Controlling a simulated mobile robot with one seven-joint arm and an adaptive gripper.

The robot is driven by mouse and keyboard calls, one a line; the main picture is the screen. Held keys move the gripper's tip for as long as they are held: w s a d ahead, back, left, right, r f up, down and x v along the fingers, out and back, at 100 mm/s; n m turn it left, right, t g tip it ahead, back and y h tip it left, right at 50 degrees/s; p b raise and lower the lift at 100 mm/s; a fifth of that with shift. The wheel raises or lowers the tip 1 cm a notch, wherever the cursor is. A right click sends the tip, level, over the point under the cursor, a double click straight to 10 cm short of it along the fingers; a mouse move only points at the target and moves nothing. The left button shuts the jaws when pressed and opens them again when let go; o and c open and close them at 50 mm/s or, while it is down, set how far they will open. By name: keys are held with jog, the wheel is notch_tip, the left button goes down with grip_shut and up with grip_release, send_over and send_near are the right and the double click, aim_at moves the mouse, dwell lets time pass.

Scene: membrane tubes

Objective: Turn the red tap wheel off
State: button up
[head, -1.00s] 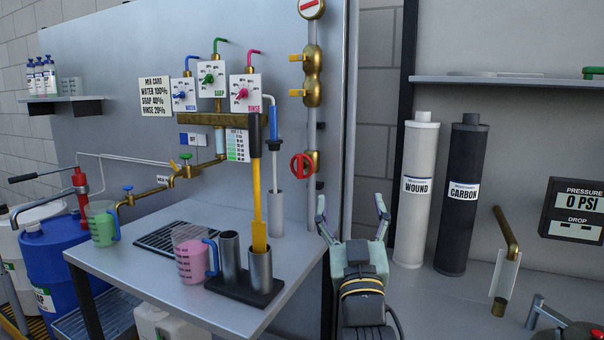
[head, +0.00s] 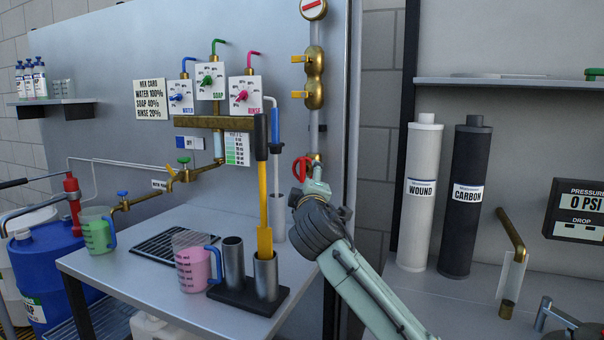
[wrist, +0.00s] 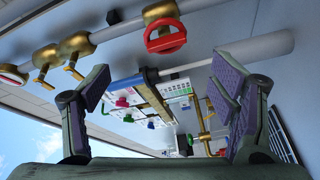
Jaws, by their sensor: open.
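The red tap wheel (head: 302,168) sits on a brass valve on the vertical pipe at the right end of the wall panel. In the head view my gripper (head: 314,182) is close in front of the wheel and just below it, and its body hides part of the valve. In the wrist view the red wheel (wrist: 165,38) shows at the top, beyond the fingers and not between them. My gripper (wrist: 165,98) is open and empty, with its fingers wide apart. I cannot tell whether a finger touches the wheel.
A yellow-handled tool (head: 264,200) stands in a metal cup holder just left of my arm. A blue-handled wand (head: 276,160) hangs close by. A pink jug (head: 194,262) and a green jug (head: 97,230) are on the bench. White and black filters (head: 464,200) stand at right.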

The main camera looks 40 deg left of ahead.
aim_at(302, 172)
jog(key=w+a+n+p, duration=0.1)
jog(key=w+a, duration=0.3)
jog(key=w+a+n+p, duration=0.2)
jog(key=w+a, duration=0.2)
jog(key=shift+w+a+h, duration=0.3)
jog(key=shift+w+h, duration=0.05)
jog(key=shift+h, duration=0.05)
jog(key=shift+w+a+p, duration=0.35)
jog(key=shift+w+a, duration=0.05)
jog(key=shift+w, duration=0.15)
jog(key=shift+f, duration=0.1)
jog(key=c, duration=1)
